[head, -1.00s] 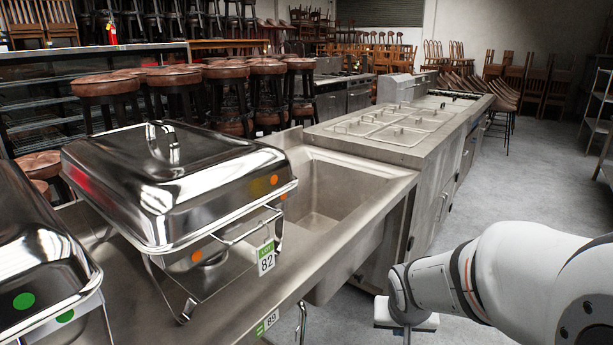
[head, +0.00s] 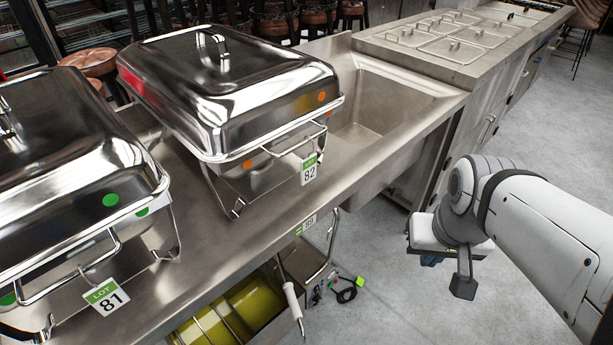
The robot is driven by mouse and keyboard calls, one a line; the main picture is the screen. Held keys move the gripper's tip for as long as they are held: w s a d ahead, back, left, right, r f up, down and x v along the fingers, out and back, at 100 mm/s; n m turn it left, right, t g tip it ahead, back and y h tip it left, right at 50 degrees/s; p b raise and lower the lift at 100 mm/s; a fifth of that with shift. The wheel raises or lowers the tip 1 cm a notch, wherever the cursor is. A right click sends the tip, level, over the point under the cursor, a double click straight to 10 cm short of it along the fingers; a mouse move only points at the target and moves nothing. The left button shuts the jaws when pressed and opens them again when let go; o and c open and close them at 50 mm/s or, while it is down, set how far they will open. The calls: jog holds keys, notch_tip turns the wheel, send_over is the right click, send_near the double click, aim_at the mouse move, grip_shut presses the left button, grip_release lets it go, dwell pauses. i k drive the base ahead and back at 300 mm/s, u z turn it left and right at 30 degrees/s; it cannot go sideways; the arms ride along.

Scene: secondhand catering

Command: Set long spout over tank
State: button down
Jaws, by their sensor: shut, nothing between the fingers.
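A tank unit with yellow-green inside (head: 235,310) stands low under the front edge of the steel counter, partly cut off by the picture's bottom. A thin bent metal tube (head: 331,245), which may be the long spout, rises beside it near the counter edge. A rod with a white handle (head: 292,300) slants down in front of the unit. I cannot tell for certain which part is the spout. My gripper (head: 464,284) is shut and empty, to the right of the unit, over open floor and apart from it. Its fingers are small in this view.
Chafing dishes tagged 82 (head: 230,90) and 81 (head: 70,190) stand on the steel counter (head: 345,190), its front edge overhanging the unit. A sink basin (head: 380,105) is behind.

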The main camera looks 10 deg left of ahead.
aim_at(287, 286)
jog(key=z, duration=0.8)
jog(key=k, duration=1.2)
jog(key=u, duration=0.75)
jog(key=i, duration=1)
jog(key=u, duration=0.05)
